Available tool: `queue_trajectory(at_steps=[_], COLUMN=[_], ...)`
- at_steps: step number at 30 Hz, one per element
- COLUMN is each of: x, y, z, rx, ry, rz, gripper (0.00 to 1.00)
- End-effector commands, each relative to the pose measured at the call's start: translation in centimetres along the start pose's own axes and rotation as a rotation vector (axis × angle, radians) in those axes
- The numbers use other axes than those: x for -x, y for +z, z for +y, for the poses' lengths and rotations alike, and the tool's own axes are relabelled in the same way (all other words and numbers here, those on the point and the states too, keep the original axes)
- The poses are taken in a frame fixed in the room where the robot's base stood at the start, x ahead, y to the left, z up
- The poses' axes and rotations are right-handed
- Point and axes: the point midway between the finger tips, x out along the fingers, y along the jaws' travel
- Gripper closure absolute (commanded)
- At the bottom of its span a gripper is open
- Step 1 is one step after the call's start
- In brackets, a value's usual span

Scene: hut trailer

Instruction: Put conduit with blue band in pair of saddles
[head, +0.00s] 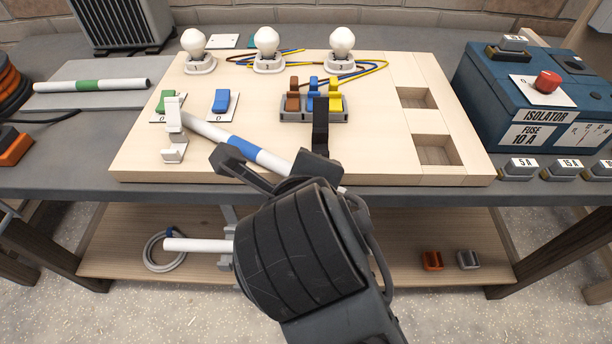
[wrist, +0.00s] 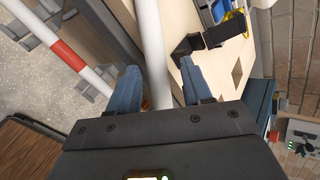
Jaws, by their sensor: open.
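The conduit with the blue band (head: 243,149) is a white tube lying diagonally over the pale board (head: 380,160). Its far left end is beside the white saddle (head: 174,131), which stands on the board's left. A dark upright bracket (head: 320,122), apparently the other saddle, stands behind my gripper; it also shows in the wrist view (wrist: 210,38). My gripper (head: 278,163) is open over the board's front edge, its fingers on either side of the conduit. The wrist view shows the tube (wrist: 152,45) between them.
Three bulbs, switches and a terminal block (head: 313,107) stand on the board. A green-banded conduit (head: 92,86) lies at left. The blue isolator box (head: 535,95) is at right. A red-banded conduit (wrist: 68,54) sits lower, by the shelf. The board's front middle-right is clear.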

Motion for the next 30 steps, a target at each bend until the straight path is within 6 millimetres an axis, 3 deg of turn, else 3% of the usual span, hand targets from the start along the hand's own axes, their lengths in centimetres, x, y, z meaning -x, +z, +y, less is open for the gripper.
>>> queue_trajectory(at_steps=[6,21,30], x=[1.0,10.7,12.4], y=[0.3,0.3,0.2], z=[-0.7,-0.7,-0.5], rx=[0.001,0.001,0.0], ry=[0.0,0.001,0.0], rz=[-0.001,-0.001,-0.001], gripper=[0.51,0.51,0.51])
